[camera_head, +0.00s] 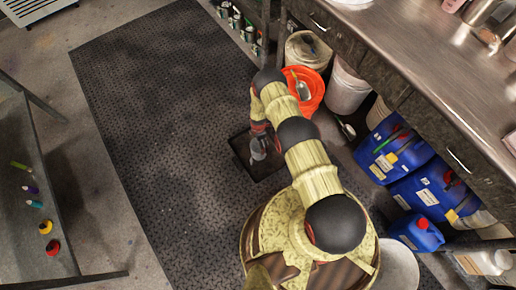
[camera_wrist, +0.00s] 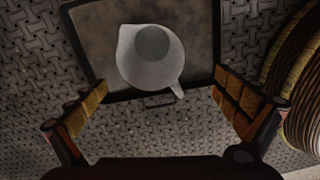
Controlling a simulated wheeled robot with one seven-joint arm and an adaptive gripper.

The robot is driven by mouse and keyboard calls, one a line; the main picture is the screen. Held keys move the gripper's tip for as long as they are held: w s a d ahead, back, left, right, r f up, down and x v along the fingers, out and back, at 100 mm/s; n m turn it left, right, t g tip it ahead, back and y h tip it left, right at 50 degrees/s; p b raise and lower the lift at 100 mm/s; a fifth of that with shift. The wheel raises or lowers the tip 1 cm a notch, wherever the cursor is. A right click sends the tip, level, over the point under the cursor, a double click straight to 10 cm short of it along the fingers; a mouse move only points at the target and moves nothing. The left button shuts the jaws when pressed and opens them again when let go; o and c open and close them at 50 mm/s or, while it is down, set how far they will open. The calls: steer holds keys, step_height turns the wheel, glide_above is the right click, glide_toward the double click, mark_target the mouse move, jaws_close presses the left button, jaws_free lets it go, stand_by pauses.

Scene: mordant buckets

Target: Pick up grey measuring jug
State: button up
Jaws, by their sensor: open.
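In the wrist view the grey measuring jug (camera_wrist: 152,66) stands on a dark square tray (camera_wrist: 102,52), seen from above, with its handle toward the lower right. My gripper (camera_wrist: 160,105) is open and empty, its two fingers spread wide to the left and right, and the jug shows beyond and between them. In the head view the jug (camera_head: 258,149) is a small grey shape on the black tray (camera_head: 240,158), right beside my gripper (camera_head: 262,140). My arm hides part of the tray there. Contact between fingers and jug cannot be seen.
An orange bucket (camera_head: 311,93) and a white bucket (camera_head: 346,92) stand under the steel counter (camera_head: 430,45), with blue canisters (camera_head: 391,150) to the right. A low shelf (camera_head: 22,185) with small bottles is at left. The dark floor mat (camera_head: 150,110) is clear left of the tray.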

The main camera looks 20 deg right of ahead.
step_height(320, 180, down, 8)
steer(key=w+n+b, duration=0.1)
steer(key=n+b, duration=0.1)
steer(key=b, duration=0.2)
stand_by(0.3)
steer(key=shift+r, duration=0.1)
steer(key=c, duration=0.3)
steer(key=c, duration=1.3)
